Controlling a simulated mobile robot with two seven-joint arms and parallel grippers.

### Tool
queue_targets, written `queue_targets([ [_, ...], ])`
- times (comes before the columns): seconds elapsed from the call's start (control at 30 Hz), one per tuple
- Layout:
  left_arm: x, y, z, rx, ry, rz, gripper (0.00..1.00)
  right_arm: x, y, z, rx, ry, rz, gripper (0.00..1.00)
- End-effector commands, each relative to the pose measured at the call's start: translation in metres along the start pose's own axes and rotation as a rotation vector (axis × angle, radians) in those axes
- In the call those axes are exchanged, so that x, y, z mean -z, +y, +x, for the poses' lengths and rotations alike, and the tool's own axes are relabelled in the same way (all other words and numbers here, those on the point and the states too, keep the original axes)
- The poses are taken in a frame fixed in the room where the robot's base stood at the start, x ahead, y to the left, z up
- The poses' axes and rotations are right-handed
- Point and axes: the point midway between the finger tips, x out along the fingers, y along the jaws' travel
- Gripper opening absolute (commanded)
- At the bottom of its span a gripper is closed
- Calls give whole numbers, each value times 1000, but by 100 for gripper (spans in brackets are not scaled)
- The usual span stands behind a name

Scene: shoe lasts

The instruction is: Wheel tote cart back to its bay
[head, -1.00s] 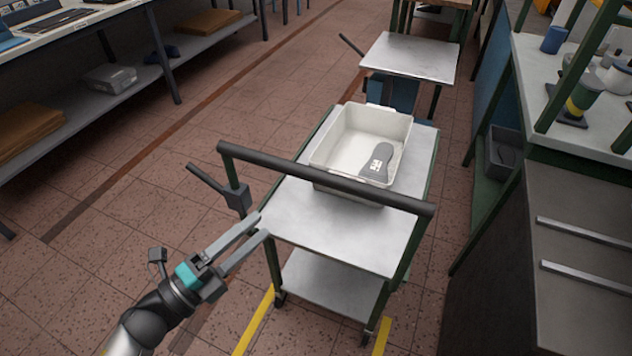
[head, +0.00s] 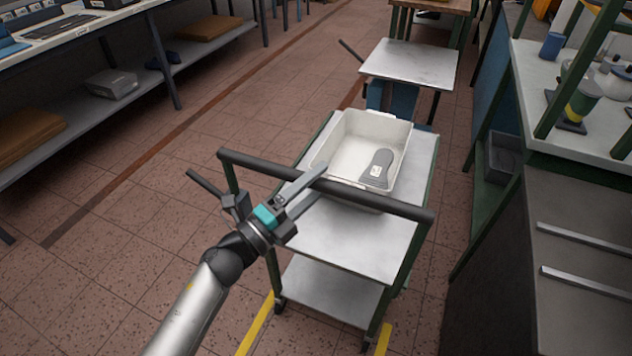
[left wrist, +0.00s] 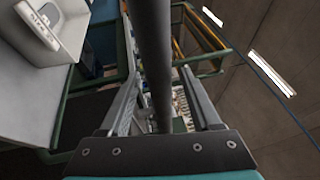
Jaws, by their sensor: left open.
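The tote cart (head: 335,235) stands ahead of me, with a pale top, green legs, a lower shelf (head: 330,287) and a dark push handle (head: 385,203) across its near end. A white tote (head: 335,158) sits on the top, with a grey shoe-last shape (head: 377,170) inside. My left gripper (head: 316,184) is open at the left part of the handle. In the left wrist view the handle bar (left wrist: 154,55) runs between the spread fingers of the gripper (left wrist: 160,105); I cannot tell whether they touch it. My right gripper is out of view.
Yellow floor lines (head: 256,322) lie at the cart's near legs. Another pale-topped cart (head: 412,62) stands just beyond it. A workbench (head: 575,125) and a dark cabinet (head: 575,290) line the right. Shelving (head: 130,98) stands at left, with open tiled floor (head: 150,190) between.

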Motion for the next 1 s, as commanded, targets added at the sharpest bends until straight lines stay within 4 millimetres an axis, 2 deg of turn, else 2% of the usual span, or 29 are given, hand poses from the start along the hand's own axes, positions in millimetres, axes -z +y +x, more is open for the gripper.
queue_targets([
  [0.3,0,0,2,-1,0,0,64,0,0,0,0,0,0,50],
  [0.87,0,0,2,-1,0,0,1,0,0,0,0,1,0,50],
  [1.0,0,0,2,-1,0,0,0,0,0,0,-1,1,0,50],
])
